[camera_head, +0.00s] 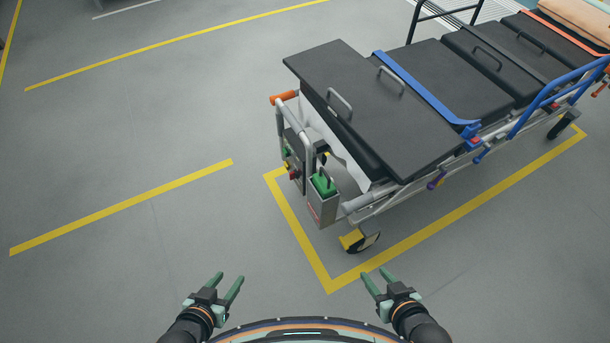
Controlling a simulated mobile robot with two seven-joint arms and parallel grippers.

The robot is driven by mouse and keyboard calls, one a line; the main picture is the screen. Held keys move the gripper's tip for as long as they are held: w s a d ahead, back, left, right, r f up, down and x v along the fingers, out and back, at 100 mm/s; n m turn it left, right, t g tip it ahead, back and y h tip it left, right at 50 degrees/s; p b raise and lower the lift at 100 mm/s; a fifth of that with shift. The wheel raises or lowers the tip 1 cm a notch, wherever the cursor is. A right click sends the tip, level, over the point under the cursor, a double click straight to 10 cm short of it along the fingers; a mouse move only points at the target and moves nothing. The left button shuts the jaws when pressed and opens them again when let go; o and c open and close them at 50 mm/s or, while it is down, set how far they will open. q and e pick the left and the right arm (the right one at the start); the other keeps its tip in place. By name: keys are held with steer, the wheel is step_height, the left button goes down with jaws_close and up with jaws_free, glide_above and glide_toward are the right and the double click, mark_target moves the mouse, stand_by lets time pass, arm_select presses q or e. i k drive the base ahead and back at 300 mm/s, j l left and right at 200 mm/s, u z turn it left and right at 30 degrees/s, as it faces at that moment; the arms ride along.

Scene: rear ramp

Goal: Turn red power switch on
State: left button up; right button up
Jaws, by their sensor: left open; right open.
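A hospital-type stretcher (395,115) with black pads stands ahead and to the right. On its near end is a dark panel (298,147) with a small red part (293,174), which may be the power switch. It is too small to tell its position. A small green part (288,151) sits above it. My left gripper (229,279) is open and empty at the bottom of the view. My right gripper (376,275) is open and empty at the bottom, right of centre. Both are well apart from the panel.
A grey metal box (323,202) with a green item (323,184) in it hangs beside the panel. A caster wheel (364,241) stands below. Yellow floor lines (300,232) mark the bay. The floor (130,130) at the left is clear.

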mark_target(292, 174)
steer(key=i+j+z, duration=0.15)
steer(key=z, duration=0.35)
steer(key=j+z, duration=0.45)
steer(key=i+j+z, duration=0.2)
steer(key=j, duration=0.2)
steer(key=k+j+z, duration=0.1)
steer(key=j+z, duration=0.15)
steer(key=j, duration=0.15)
steer(key=j+z, duration=0.2)
steer(key=j, duration=1.3)
steer(key=k+j+z, duration=0.1)
steer(key=j, duration=0.5)
steer(key=k+j, duration=0.1)
steer(key=j, duration=0.55)
